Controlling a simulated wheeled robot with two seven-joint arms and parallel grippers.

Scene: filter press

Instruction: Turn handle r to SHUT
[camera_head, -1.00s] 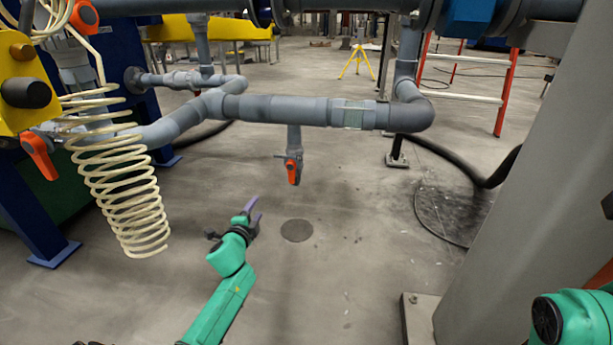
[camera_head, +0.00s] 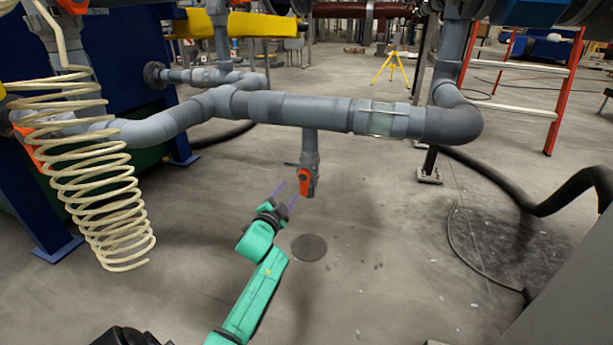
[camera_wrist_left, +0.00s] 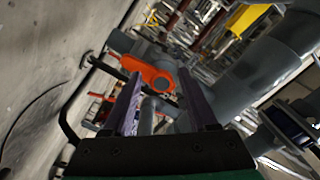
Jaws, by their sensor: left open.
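An orange valve handle (camera_head: 306,180) hangs on a short grey stub below the horizontal grey pipe (camera_head: 300,112). It points roughly downward. In the left wrist view the orange handle (camera_wrist_left: 150,74) shows ahead, in the gap between the fingers. My left gripper (camera_head: 288,193) is open and empty, with its purple fingers just left of and below the handle. I see no clear contact. In the left wrist view the fingers (camera_wrist_left: 163,88) stand apart. Another orange handle (camera_head: 36,150) at the left is partly hidden behind a coil. My right gripper is out of view.
A cream coiled hose (camera_head: 105,205) hangs at the left. A clear sight section (camera_head: 380,120) sits in the pipe. A black hose (camera_head: 540,200) lies at the right. A grey surface (camera_head: 570,285) fills the lower right corner. The floor below the valve is open.

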